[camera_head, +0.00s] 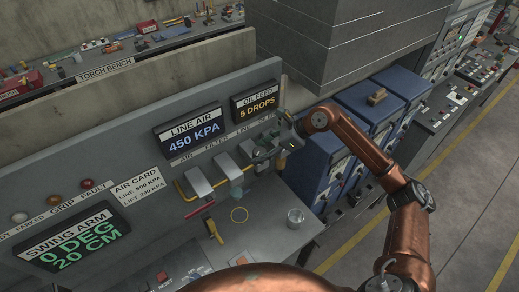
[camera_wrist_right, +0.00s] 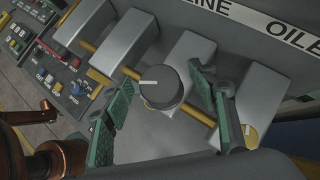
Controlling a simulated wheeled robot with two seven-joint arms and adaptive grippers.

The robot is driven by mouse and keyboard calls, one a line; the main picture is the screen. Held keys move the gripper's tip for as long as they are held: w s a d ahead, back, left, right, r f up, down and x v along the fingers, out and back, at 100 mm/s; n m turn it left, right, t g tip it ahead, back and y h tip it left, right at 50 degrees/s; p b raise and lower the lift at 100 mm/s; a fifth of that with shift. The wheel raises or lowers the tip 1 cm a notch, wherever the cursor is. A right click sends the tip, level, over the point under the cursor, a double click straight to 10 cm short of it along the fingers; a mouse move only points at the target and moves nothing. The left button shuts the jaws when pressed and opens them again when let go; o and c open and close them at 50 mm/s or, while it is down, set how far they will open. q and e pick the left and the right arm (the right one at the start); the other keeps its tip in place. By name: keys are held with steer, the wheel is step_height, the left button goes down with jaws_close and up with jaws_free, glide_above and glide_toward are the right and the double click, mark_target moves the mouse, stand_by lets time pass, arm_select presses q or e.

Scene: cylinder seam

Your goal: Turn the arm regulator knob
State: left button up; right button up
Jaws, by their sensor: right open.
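The regulator knob (camera_wrist_right: 160,90) is a dark round knob with a pale pointer mark on its face. In the right wrist view it sits between the two green-padded fingers of my right gripper (camera_wrist_right: 163,82). The fingers stand open on either side, with a gap showing around the knob; I cannot tell how far their tips are from it in depth. In the head view my right gripper (camera_head: 270,148) is at the LINE AIR panel, and it hides the knob. The LINE AIR display (camera_head: 194,133) reads 450 KPA. My left gripper is out of view.
Grey block housings (camera_wrist_right: 184,68) and a yellow pipe (camera_wrist_right: 200,116) stand close around the knob. A card (camera_head: 138,188) reads LINE 500 KPA. Blue cabinets (camera_head: 318,165) stand to the right.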

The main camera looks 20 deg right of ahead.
steer(key=shift+w+a+f, duration=0.1)
steer(key=shift+a+f, duration=0.05)
steer(key=shift+f, duration=0.15)
steer(key=shift+c, duration=0.5)
steer(key=c, duration=1)
